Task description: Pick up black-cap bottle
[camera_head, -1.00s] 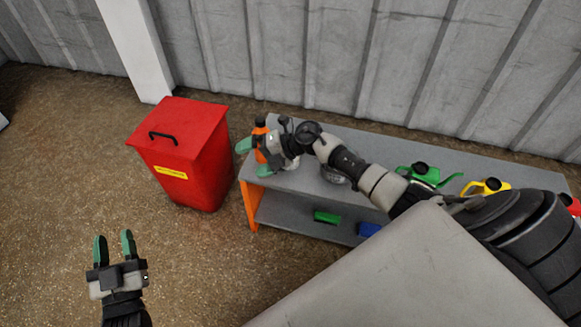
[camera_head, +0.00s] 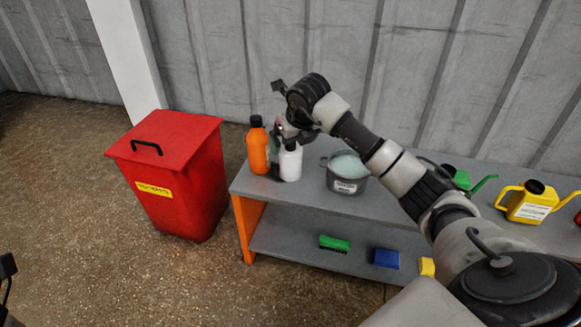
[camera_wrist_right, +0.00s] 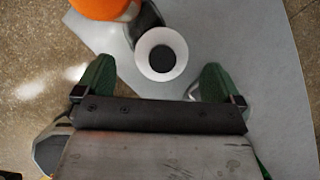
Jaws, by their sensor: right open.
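A white bottle (camera_head: 290,166) with a dark cap stands upright near the left end of the grey shelf unit. An orange bottle (camera_head: 258,150), also dark-capped, stands just left of it. My right gripper (camera_head: 281,130) is above and beside the white bottle, partly hidden by its own wrist. In the right wrist view, the white bottle (camera_wrist_right: 144,58) and its black cap lie just ahead of the open green fingers (camera_wrist_right: 155,82), between their lines. The orange bottle (camera_wrist_right: 103,8) shows at the top edge. Only a dark bit of my left gripper (camera_head: 6,268) shows at the left edge; its fingers are out of sight.
A grey pot (camera_head: 346,178) stands right of the white bottle. A green can (camera_head: 460,179) and a yellow can (camera_head: 527,203) are farther right. A green brush (camera_head: 334,243) and blue block (camera_head: 386,258) lie on the lower shelf. A red bin (camera_head: 170,180) stands left.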

